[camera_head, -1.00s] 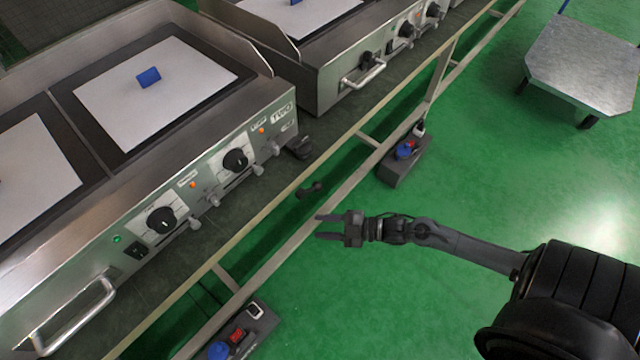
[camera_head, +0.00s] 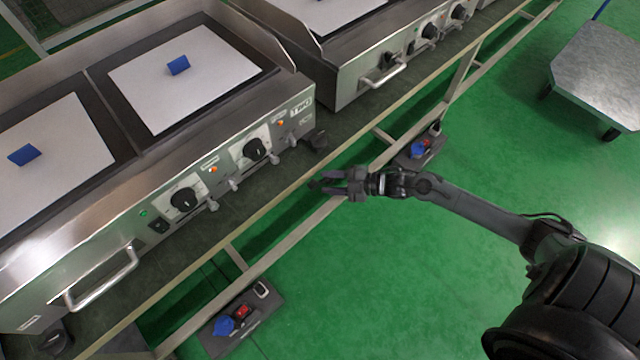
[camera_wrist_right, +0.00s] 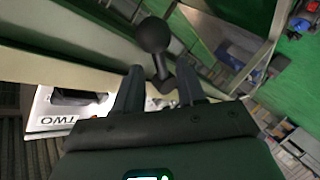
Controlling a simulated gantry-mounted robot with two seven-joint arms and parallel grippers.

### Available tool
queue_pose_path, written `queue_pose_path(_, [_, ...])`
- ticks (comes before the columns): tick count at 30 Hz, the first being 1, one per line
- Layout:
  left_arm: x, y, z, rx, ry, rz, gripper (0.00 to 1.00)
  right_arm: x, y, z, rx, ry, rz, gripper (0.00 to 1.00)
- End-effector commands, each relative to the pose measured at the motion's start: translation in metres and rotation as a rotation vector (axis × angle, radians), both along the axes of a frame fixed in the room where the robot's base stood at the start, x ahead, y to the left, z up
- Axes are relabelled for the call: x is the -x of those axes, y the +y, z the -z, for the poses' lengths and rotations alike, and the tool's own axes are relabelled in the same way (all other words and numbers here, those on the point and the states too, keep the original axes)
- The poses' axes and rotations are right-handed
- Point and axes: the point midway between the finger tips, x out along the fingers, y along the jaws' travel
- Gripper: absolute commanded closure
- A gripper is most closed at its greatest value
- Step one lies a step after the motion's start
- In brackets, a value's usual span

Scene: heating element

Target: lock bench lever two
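The bench lever, a dark rod with a round ball knob (camera_wrist_right: 153,35), shows in the right wrist view, just ahead of my right gripper (camera_wrist_right: 160,68). The gripper's two fingers are apart, and the lever's stem lies in line with the gap between them; I cannot tell if they touch it. In the head view my right gripper (camera_head: 326,184) is at the front rail of the bench and largely hides the lever. The griddle marked TWO (camera_head: 220,150) stands on the bench behind it. My left gripper is not in view.
The bench's front rail (camera_head: 285,194) runs diagonally close to my gripper. Socket boxes with blue plugs sit low beside the bench, one (camera_head: 240,322) near and one (camera_head: 425,150) farther. A metal cart (camera_head: 605,75) stands at the right. Green floor is open between.

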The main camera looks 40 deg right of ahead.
Motion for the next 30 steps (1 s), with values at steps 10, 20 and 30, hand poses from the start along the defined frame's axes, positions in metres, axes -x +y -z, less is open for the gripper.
queue_pose_path(10, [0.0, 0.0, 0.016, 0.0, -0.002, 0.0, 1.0, -0.024, 0.018, 0.009, 0.0, 0.001, 0.0, 0.6])
queue_pose_path(20, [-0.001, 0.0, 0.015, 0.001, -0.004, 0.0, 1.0, -0.026, 0.02, 0.009, 0.0, 0.001, 0.0, 0.6])
queue_pose_path(30, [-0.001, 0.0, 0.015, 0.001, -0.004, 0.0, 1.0, -0.026, 0.019, 0.009, 0.0, 0.001, 0.0, 1.0])
